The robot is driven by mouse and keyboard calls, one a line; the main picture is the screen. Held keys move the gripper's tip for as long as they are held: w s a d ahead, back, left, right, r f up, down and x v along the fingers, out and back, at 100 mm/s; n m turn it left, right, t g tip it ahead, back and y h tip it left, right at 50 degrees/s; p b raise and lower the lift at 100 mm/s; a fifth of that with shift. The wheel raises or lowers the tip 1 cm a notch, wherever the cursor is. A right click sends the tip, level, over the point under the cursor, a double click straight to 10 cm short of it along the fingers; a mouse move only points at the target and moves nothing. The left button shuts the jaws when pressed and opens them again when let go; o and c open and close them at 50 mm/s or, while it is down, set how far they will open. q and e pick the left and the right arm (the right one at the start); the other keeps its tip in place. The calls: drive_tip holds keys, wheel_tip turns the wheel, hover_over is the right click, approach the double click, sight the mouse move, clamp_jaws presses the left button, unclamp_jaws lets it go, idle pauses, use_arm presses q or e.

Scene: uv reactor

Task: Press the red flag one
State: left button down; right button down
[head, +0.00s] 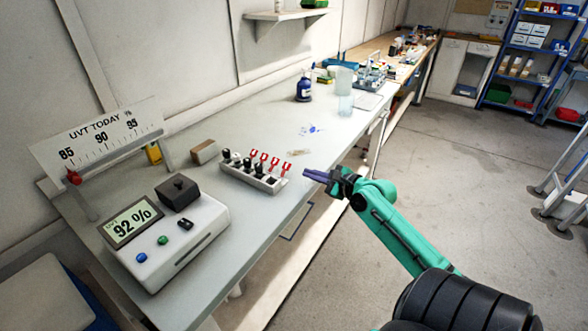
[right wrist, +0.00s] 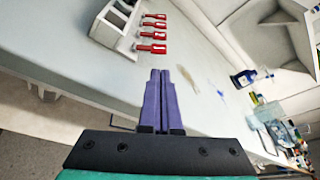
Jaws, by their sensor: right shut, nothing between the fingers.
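A white block (head: 249,179) stands on the bench with a row of dark and pale knobs or plugs. Several red flag-like tags (head: 264,157) stand along its far right side; their exact attachment is hard to tell. In the right wrist view, the red tags (right wrist: 153,34) and the block (right wrist: 112,27) show at the top, beyond the fingertips and slightly left. My right gripper (head: 306,173) is shut and empty, to the right of the block near the bench's front edge, apart from the tags. It shows in the right wrist view (right wrist: 159,73). My left gripper is out of view.
A white meter (head: 182,247) reading 92 % has blue, green and black buttons. Behind it stands a UVT scale board (head: 100,140) with a red pointer. A brown block (head: 204,152), a blue bottle (head: 304,88) and a clear cylinder (head: 345,92) stand farther back.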

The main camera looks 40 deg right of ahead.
sight(294, 176)
drive_tip(key=x, duration=0.7)
drive_tip(key=shift+w+f, duration=0.1)
drive_tip(key=shift+w, duration=0.05)
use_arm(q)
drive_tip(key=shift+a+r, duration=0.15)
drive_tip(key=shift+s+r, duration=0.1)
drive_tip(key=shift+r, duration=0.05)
use_arm(e)
drive_tip(key=shift+w, duration=0.1)
